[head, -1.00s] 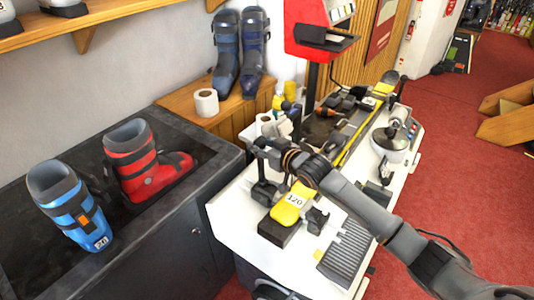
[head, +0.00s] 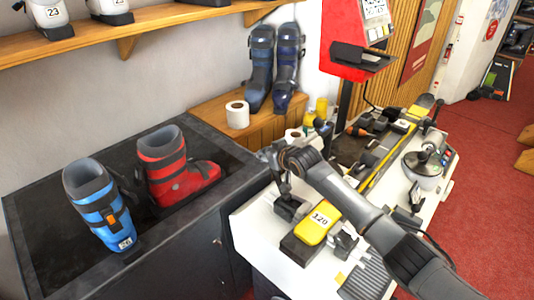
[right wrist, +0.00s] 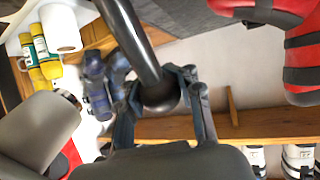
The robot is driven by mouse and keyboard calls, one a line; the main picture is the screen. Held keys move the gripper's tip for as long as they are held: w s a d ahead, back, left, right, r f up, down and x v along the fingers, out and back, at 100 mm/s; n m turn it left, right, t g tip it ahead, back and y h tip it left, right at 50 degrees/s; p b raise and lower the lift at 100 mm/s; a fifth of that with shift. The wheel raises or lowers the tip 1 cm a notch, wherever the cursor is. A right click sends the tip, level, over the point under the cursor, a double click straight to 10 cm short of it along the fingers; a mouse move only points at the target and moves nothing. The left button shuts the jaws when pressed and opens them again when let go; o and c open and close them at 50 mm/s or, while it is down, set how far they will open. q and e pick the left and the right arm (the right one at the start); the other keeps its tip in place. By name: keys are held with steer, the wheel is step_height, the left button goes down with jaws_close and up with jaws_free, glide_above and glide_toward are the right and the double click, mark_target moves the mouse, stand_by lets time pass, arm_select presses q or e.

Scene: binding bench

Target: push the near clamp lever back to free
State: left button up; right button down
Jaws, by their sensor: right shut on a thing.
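The near clamp (head: 290,208) is a dark block on the near end of the white bench. Its black lever (head: 285,184) rises from it, leaning slightly left towards the boot counter. My right gripper (head: 275,155) is at the lever's top end, shut on it. In the right wrist view the lever is a thick black bar (right wrist: 135,40) ending in a round knob (right wrist: 160,97) between the two fingers of my right gripper (right wrist: 178,85). The fingers hide part of the lever top in the head view. My left gripper is not in view.
A yellow-topped block marked 120 (head: 320,222) lies beside the clamp. A long ski (head: 390,155) runs along the bench behind my right arm. A dark counter (head: 165,245) with a blue boot (head: 98,210) and a red boot (head: 175,170) stands to the left.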

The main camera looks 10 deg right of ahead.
steer(key=shift+s+a+f, duration=0.15)
steer(key=shift+s+f, duration=0.15)
steer(key=shift+f, duration=0.45)
steer(key=c, duration=1)
jaws_free()
steer(key=shift+s+r, duration=0.1)
steer(key=shift+o, duration=0.7)
steer(key=shift+r, duration=0.3)
steer(key=v, duration=1.2)
steer(key=shift+r, duration=0.1)
